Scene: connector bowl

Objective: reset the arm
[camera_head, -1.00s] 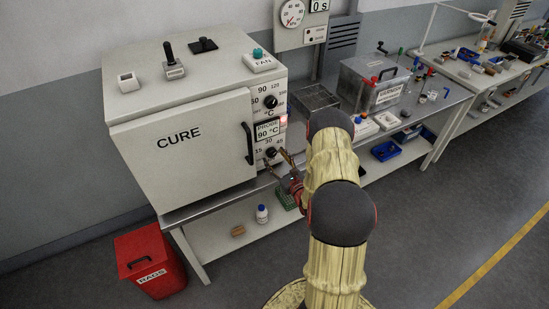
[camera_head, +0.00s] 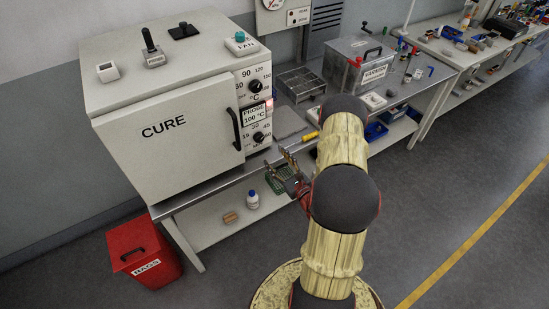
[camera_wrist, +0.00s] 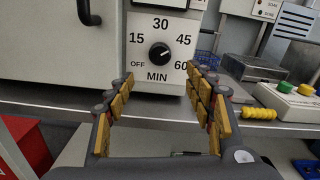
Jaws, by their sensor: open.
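My gripper (camera_head: 288,160) is open and empty in front of the bench edge, just right of the white cure oven (camera_head: 165,135). In the wrist view its two fingers with yellow pads (camera_wrist: 160,110) stand apart, with nothing between them. The gap between fingertips and panel is hard to judge. My arm covers part of the bench in the head view.
The oven door handle (camera_head: 236,129) is close to the left of my gripper. A yellow-handled tool (camera_head: 306,137) lies on the bench (camera_head: 205,186). A red bin (camera_head: 135,238) stands on the floor at left. A white bottle (camera_head: 252,200) stands on the lower shelf. Floor at right is clear.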

